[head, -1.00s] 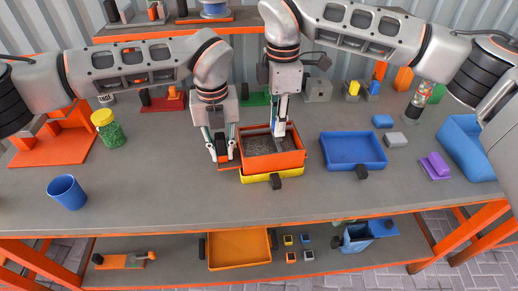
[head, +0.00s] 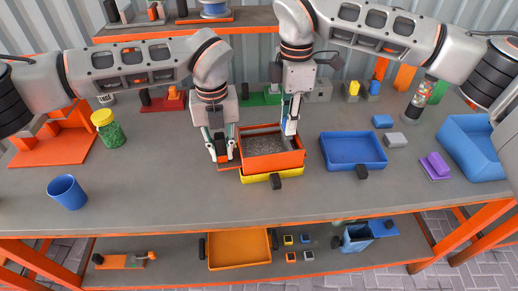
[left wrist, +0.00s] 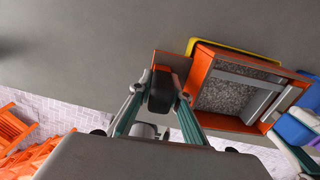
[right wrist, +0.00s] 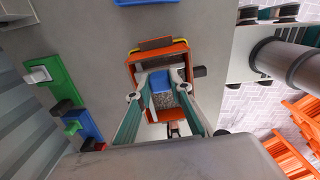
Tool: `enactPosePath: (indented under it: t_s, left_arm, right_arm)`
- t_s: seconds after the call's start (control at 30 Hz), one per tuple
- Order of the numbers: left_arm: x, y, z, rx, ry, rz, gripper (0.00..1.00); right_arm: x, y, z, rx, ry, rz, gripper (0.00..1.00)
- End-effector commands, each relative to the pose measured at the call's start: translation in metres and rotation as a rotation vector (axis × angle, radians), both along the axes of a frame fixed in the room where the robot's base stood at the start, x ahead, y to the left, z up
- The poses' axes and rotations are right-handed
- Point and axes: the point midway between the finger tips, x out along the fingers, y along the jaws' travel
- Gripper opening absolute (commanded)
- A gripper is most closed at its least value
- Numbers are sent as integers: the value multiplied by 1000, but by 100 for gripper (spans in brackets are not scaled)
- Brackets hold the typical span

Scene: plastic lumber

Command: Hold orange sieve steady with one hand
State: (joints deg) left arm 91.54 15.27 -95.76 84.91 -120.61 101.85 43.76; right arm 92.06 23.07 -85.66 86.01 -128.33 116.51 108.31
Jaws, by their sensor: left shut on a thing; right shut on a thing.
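The orange sieve (head: 290,161) rests on top of a yellow tray (head: 260,179), with grey granular material (head: 262,144) inside. My left gripper (head: 221,156) is at the sieve's left side, shut on its dark handle (left wrist: 160,92). My right gripper (head: 291,128) points down over the right part of the sieve, shut on a blue tool (right wrist: 160,82). The tool's lower part shows as a grey bar inside the sieve in the left wrist view (left wrist: 256,98). The sieve also shows in the right wrist view (right wrist: 172,116). The fingers partly hide the tool.
A blue tray (head: 353,151) stands right of the sieve. A blue cup (head: 67,192) and a jar of green pieces (head: 108,131) stand left. A purple block (head: 435,166) and blue bin (head: 474,147) are at the right.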

Motion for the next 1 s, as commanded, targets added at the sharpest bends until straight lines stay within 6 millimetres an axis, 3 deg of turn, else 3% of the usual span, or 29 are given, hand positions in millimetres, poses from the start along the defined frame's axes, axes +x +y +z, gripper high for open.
enactPosePath:
  t_s: [1.0]
  left_arm:
    - [-1, -1, -1, -1, 1, -2, 0]
  right_arm:
    - [-6, 54, 0, 2, 1, 3, 0]
